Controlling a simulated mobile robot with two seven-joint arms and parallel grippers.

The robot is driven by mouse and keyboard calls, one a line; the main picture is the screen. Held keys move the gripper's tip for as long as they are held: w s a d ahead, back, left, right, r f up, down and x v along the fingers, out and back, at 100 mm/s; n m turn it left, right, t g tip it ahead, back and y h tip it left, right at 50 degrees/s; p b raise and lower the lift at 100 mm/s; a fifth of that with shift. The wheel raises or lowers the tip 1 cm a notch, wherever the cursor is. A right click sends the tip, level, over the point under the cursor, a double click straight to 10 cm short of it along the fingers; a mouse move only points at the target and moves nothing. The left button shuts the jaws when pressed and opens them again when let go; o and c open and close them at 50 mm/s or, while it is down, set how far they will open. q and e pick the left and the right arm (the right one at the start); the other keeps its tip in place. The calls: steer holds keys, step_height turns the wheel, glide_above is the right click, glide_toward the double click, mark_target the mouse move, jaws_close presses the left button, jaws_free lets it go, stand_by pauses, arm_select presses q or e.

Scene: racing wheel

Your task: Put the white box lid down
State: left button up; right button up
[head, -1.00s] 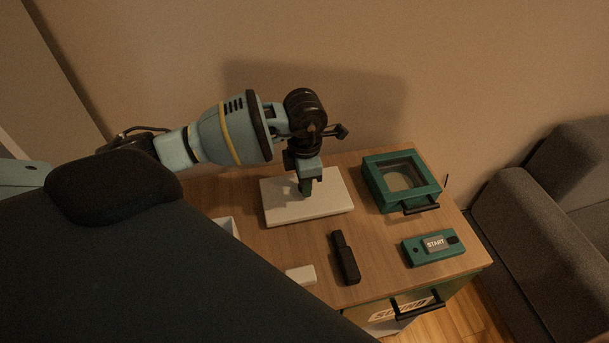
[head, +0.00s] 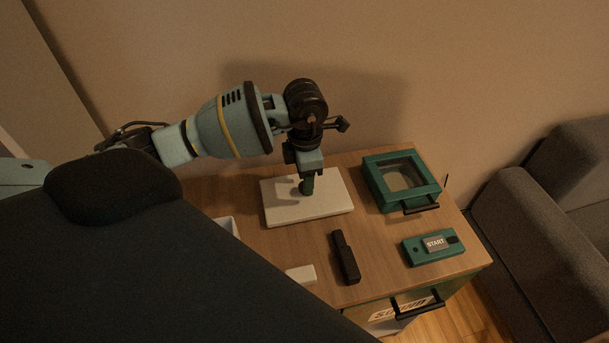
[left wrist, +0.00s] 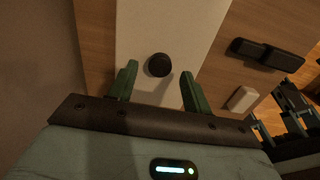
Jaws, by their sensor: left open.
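The white box lid (head: 325,200) lies flat on the wooden desk, near its back edge. In the left wrist view the lid (left wrist: 150,30) has a round dark knob (left wrist: 158,65) on top. My left gripper (head: 306,190) is above the lid, pointing down. In the left wrist view my left gripper (left wrist: 156,88) has its fingers spread apart, with the knob beyond and between their tips, not clasped.
A green box with a clear window (head: 402,180) stands right of the lid. A green START panel (head: 432,246), a black elongated object (head: 345,258) and a small white block (head: 300,275) lie in front. A white open box (head: 228,226) is partly hidden by my body.

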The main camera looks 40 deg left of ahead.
arm_select(q)
step_height(320, 180, up, 10)
stand_by(0.4)
